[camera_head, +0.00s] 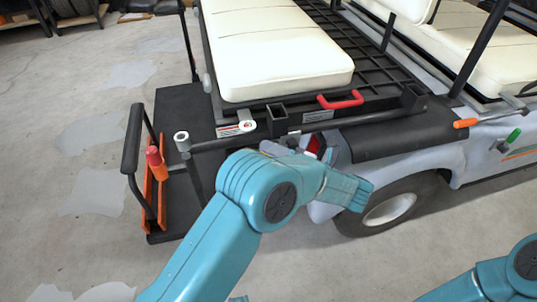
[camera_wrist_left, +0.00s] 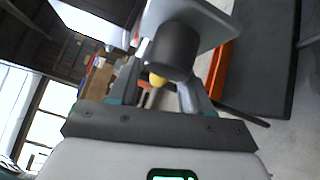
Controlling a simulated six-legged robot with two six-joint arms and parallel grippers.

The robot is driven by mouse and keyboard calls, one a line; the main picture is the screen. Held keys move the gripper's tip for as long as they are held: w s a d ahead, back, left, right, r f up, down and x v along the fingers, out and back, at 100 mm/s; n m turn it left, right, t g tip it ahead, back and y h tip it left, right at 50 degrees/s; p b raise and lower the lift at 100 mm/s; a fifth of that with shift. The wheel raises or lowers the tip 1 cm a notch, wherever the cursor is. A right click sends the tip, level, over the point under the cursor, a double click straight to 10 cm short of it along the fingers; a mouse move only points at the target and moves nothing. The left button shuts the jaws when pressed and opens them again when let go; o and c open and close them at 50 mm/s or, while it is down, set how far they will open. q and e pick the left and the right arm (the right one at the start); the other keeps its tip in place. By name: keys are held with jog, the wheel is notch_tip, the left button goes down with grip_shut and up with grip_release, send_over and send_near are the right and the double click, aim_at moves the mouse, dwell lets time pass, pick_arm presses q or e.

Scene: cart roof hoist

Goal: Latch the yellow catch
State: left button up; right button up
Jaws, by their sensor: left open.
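In the left wrist view a small yellow knob (camera_wrist_left: 157,80), likely the yellow catch, shows just below a dark cylinder (camera_wrist_left: 175,50) on a grey plate. It appears between the two open fingers of my left gripper (camera_wrist_left: 160,94); I cannot tell whether they touch it. In the head view the left gripper (camera_head: 284,149) is at the rear corner of the cart, just under the rear frame rail, mostly hidden behind my own teal arm. The yellow knob does not show in the head view. My right arm enters at the lower right, with its gripper out of view.
The cart has a cream seat (camera_head: 277,52), a red handle (camera_head: 340,99) and a rear wheel (camera_head: 390,210). An orange-gripped lever (camera_head: 465,123) and a green knob (camera_head: 514,135) are at right. A black footboard (camera_head: 178,215) stands left. The concrete floor (camera_head: 70,240) at left is clear.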

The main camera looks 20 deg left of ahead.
pick_arm(q)
jog(key=shift+d, duration=0.1)
grip_shut()
jog(key=shift+r, duration=0.1)
jog(key=n+h+p, duration=0.1)
jog(key=p, duration=0.3)
jog(key=shift+d+f+n+h+p, duration=0.1)
jog(key=shift+f+n+h+p, duration=0.2)
jog(key=shift+n+h+p, duration=0.1)
jog(key=shift+w+d+f+n+h+p, duration=0.25)
jog(key=shift+f+n+h+p, duration=0.4)
jog(key=shift+p, duration=0.25)
jog(key=shift+w+d+f+n+h+p, duration=0.1)
jog(key=shift+d+f+n+h+p, duration=0.1)
jog(key=shift+f+n+h+p, duration=0.4)
jog(key=shift+r+h, duration=0.1)
jog(key=shift+h, duration=0.25)
